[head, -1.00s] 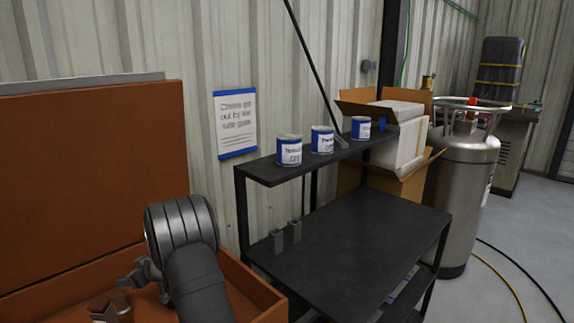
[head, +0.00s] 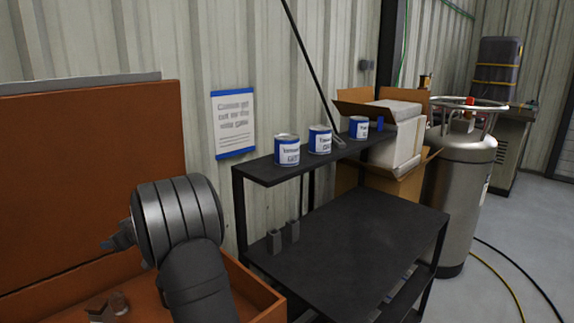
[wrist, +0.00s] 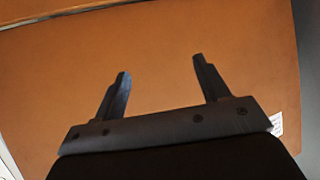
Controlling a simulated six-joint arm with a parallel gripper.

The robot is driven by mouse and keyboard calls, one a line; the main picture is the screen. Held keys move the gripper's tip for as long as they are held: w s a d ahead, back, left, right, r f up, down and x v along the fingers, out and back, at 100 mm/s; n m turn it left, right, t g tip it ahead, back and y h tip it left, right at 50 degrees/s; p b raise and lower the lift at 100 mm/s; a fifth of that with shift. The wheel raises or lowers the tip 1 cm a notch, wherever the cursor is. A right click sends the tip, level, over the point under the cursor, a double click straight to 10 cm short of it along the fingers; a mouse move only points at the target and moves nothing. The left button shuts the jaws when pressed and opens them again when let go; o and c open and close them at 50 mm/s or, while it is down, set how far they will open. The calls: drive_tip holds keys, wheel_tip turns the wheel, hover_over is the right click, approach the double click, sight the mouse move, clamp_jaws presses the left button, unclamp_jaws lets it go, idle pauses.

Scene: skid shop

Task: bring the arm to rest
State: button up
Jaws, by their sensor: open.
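My gripper (wrist: 160,72) is open in the wrist view. Its two dark fingers stand apart with nothing between them, in front of a plain orange-brown surface (wrist: 60,85). In the head view, my arm shows at lower left over an orange-brown open box (head: 262,294), with its raised lid (head: 80,190) behind. Part of my gripper shows at the left of the wrist there, but its fingers are mostly hidden by the arm.
Small metallic pieces (head: 98,308) lie inside the box. A steel tank (head: 465,185) and cardboard box (head: 400,185) stand farther right.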

drive_tip(key=s+a+m+t+h, duration=0.1)
drive_tip(key=s+a, duration=0.4)
drive_tip(key=a, duration=0.6)
drive_tip(key=shift+s+a+m+t+h, duration=0.25)
drive_tip(key=shift+s+m+t+h, duration=0.1)
drive_tip(key=shift+m+t, duration=0.55)
drive_tip(key=w+d+f+n+g+y, duration=0.1)
drive_tip(key=w+d+f+g, duration=0.1)
drive_tip(key=d, duration=0.6)
drive_tip(key=w+d+f+n+g+y, duration=0.1)
drive_tip(key=w+d, duration=0.3)
drive_tip(key=d, duration=0.4)
drive_tip(key=shift+w+f+n+g, duration=0.2)
drive_tip(key=shift+f+n+g, duration=0.2)
drive_tip(key=shift+f+n, duration=0.3)
drive_tip(key=shift+r, duration=0.25)
